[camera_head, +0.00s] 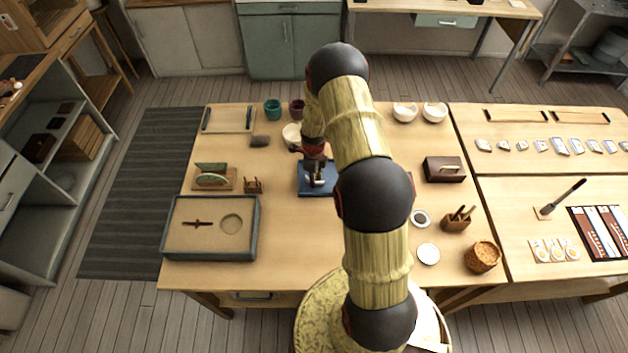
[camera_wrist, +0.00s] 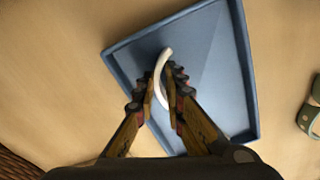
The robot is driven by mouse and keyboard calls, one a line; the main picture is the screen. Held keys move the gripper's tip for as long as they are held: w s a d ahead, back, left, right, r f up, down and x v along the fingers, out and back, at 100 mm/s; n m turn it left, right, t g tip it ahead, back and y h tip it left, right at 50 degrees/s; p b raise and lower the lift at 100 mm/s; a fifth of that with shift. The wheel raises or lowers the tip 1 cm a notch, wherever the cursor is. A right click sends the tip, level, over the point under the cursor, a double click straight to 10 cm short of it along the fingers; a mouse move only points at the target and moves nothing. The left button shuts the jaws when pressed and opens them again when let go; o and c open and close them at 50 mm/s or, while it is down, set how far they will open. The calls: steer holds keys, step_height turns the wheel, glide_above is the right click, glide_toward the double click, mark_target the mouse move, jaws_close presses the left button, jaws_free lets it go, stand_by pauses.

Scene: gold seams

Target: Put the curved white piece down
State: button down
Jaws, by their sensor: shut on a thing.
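The curved white piece (camera_wrist: 161,69) is a thin, bent strip in the wrist view. My gripper (camera_wrist: 166,88) is shut on it, with one finger on each side, and its far end sticks out past the fingertips. It is over the blue tray (camera_wrist: 213,39), which has a low raised rim. I cannot tell whether the piece touches the tray floor. In the head view, my gripper (camera_head: 318,182) is over the same blue tray (camera_head: 311,191) near the table's middle, and the white piece is too small to make out.
A grey-rimmed sand tray (camera_head: 256,230) stands front left on the table. A dark box with a handle (camera_head: 444,169) is right of my arm. White bowls (camera_head: 405,112), cups (camera_head: 272,109) and a small rack (camera_head: 253,185) stand around. The tabletop (camera_head: 300,245) in front of the blue tray is clear.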

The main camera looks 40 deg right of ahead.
steer(key=shift+f, duration=0.2)
steer(key=c, duration=1.9)
jaws_free()
steer(key=shift+o, duration=0.3)
steer(key=shift+r, duration=0.1)
